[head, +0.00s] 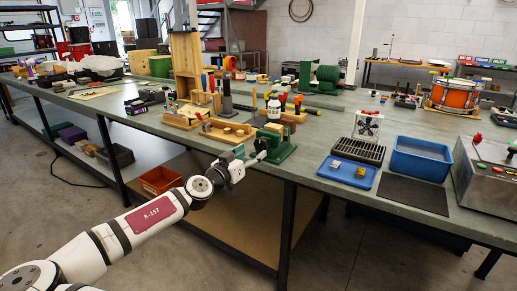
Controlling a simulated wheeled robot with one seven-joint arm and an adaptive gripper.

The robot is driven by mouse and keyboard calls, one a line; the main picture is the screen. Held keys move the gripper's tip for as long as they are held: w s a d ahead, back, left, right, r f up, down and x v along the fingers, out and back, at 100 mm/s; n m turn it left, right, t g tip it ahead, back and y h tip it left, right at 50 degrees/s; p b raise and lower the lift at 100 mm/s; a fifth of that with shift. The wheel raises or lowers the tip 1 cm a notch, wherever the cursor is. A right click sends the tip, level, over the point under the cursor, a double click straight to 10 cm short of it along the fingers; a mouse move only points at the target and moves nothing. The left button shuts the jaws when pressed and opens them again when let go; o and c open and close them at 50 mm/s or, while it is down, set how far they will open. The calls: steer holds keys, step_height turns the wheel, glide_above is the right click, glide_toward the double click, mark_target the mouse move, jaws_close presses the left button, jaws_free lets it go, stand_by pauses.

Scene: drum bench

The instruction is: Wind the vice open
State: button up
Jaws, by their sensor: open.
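The green vice (279,150) stands at the front edge of the bench (310,168), left of the blue tray. My arm reaches in from the lower left, and my gripper (254,157) is at the vice's front left side, close to its screw end. The gripper is open. The vice's handle is hard to make out behind my gripper, and whether the fingers touch it cannot be told. How far apart the jaws of the vice are is too small to tell.
Wooden blocks on a board (227,131) and a white bottle (274,108) stand just behind the vice. A blue tray (347,180) with small blocks, a black rack (358,150) and a blue bin (421,157) lie to the right. Bare bench shows between vice and tray.

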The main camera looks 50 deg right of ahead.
mark_target(260, 147)
steer(key=shift+w+d, duration=0.2)
steer(key=shift+d, duration=2.45)
steer(key=c, duration=1.2)
